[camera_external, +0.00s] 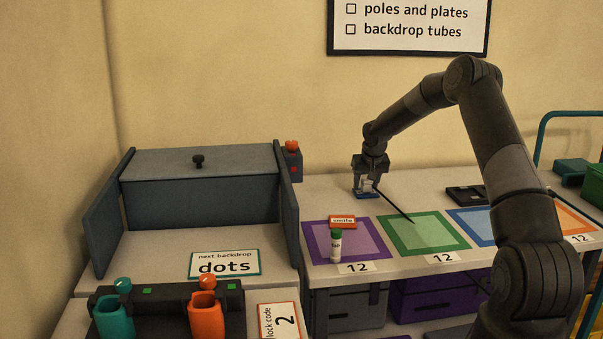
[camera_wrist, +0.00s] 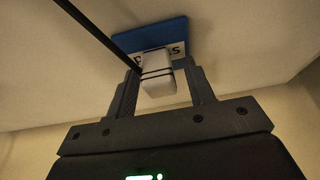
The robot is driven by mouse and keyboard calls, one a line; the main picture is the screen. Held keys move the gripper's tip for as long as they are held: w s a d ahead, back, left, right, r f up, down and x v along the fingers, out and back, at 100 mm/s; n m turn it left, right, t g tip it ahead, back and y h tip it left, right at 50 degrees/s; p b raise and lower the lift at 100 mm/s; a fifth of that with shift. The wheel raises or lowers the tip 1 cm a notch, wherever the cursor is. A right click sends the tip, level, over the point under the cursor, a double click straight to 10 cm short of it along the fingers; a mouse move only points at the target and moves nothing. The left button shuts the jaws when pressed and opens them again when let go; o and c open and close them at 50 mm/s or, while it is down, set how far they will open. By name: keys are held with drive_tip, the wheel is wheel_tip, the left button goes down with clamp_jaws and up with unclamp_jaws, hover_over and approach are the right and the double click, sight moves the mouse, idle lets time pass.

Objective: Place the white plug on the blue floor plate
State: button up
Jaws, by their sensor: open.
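The white plug (camera_wrist: 158,82) with dark bands sits between the fingers of my gripper (camera_wrist: 162,70), at the near edge of the blue floor plate (camera_wrist: 170,32). It covers part of the plate's white label. A gap shows between the plug and the right finger. In the external view my open gripper (camera_external: 367,184) points down low over the blue floor plate (camera_external: 366,195) at the back of the bench, with the white plug (camera_external: 368,185) small between the fingers. The plug appears to rest on the plate; exact contact is hard to see.
A thin black rod or cable (camera_external: 396,205) slants from the plug area toward the green mat (camera_external: 420,232). A dark flat tray (camera_external: 466,195) lies to the right. A grey booth (camera_external: 200,200) stands left.

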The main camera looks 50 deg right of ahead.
drive_tip(key=v, duration=1.2)
drive_tip(key=s+a+r+n, duration=0.25)
drive_tip(key=a+r, duration=0.35)
drive_tip(key=a, duration=0.4)
drive_tip(key=s+a+r+n+t, duration=0.1)
drive_tip(key=s+a+r, duration=0.2)
drive_tip(key=a+r, duration=0.5)
drive_tip(key=s+a+r+n, duration=0.1)
drive_tip(key=s+a+r, duration=0.15)
drive_tip(key=a, duration=0.95)
drive_tip(key=s+a+n+y, duration=0.1)
drive_tip(key=s+a+n, duration=0.1)
drive_tip(key=s+a, duration=0.6)
drive_tip(key=s+a+n+t+y, duration=0.1)
drive_tip(key=s+a+n+y, duration=0.1)
drive_tip(key=s+a, duration=0.7)
drive_tip(key=s, duration=0.5)
drive_tip(key=shift+r+n, duration=0.1)
drive_tip(key=shift+n, duration=0.15)
